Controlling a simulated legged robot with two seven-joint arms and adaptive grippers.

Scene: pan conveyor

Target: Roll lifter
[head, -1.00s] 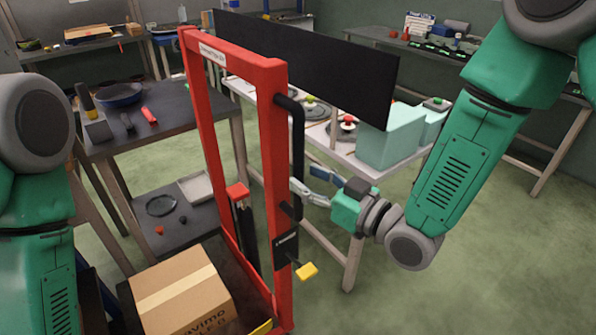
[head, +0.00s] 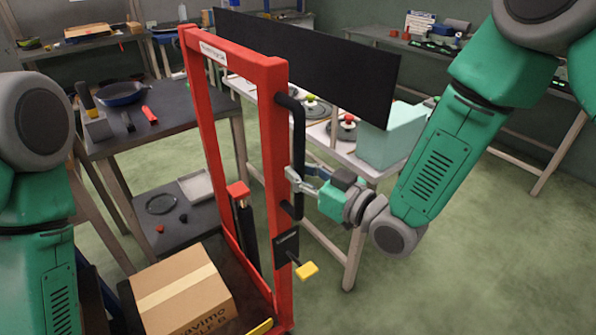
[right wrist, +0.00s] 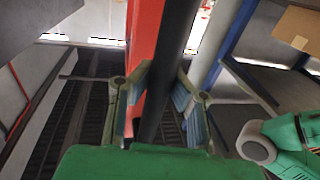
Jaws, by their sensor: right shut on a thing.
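The lifter has a tall red frame (head: 274,190) standing upright in the middle of the head view. A black vertical handle (head: 298,135) is fixed to the side of its right post. My right gripper (head: 293,179) is shut on the lower part of this handle. In the right wrist view the black handle (right wrist: 172,70) runs between the two fingers (right wrist: 161,95), beside the red post (right wrist: 143,40). A cardboard box (head: 183,290) rests on the lifter's low dark platform. My left arm shows at the left edge, but its gripper is out of view.
A dark table (head: 175,112) with a blue pan (head: 121,93) stands left behind the lifter. A white table (head: 345,157) with pan lids and a pale green box (head: 390,135) stands behind it. A yellow-tipped lever (head: 307,271) sticks out from the right post. Floor at right is clear.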

